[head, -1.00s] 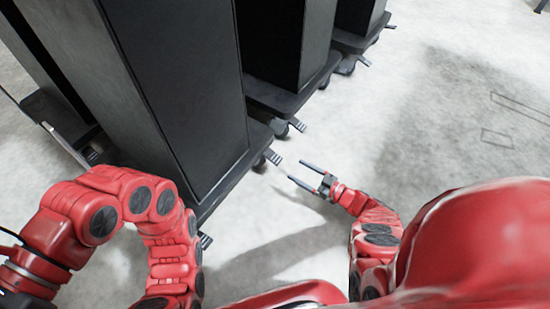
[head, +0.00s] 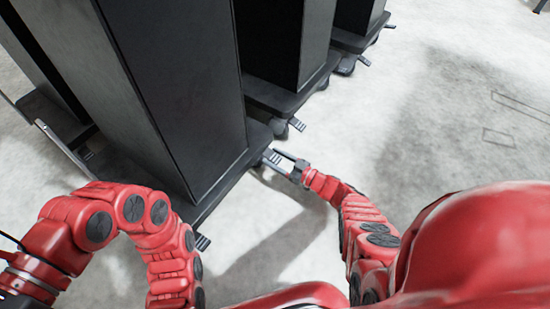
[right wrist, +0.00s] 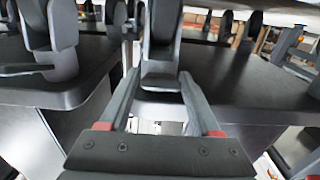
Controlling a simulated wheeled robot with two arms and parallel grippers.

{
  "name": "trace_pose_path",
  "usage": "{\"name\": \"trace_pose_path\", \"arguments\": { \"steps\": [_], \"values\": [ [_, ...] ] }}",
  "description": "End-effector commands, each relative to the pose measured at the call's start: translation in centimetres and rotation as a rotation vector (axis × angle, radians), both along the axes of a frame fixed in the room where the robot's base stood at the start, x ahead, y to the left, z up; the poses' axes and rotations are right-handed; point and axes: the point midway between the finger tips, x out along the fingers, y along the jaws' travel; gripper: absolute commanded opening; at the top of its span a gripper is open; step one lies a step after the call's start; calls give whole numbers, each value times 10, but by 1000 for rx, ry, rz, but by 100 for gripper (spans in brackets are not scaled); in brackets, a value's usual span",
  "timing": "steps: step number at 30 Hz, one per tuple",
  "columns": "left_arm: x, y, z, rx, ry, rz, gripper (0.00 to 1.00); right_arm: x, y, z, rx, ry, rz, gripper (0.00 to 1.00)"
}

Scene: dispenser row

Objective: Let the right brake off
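The nearest black dispenser (head: 175,90) stands on a dark wheeled base (head: 225,186). Its right brake lever (head: 270,156) juts from the caster at the base's right corner. My right gripper (head: 274,158) is at this lever, with its two fingers apart. In the right wrist view, the open fingers (right wrist: 159,80) flank a dark caster and brake part (right wrist: 160,72); I cannot tell whether they touch it. Another brake lever (head: 202,242) shows at the base's near corner, beside my left arm. My left gripper is out of view.
More black dispensers (head: 272,45) stand in a row behind, on wheeled bases with their own brake levers (head: 297,124). The pale floor (head: 440,130) to the right is clear. My left arm is close to the nearest dispenser's front.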

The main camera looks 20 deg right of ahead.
Motion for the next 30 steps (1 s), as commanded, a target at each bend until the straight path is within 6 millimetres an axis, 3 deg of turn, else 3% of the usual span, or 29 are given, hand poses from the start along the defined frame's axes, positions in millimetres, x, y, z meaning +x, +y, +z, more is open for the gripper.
{"name": "trace_pose_path", "arguments": {
  "steps": [1, 10, 30],
  "values": [
    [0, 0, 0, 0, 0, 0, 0, 0, 0, 0, 0, 0, 0, 53],
    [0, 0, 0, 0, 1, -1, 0, 0, 0, 0, 0, 0, 0, 0],
    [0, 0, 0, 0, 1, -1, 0, 0, 0, 0, -1, -1, 0, 0]
  ]
}}
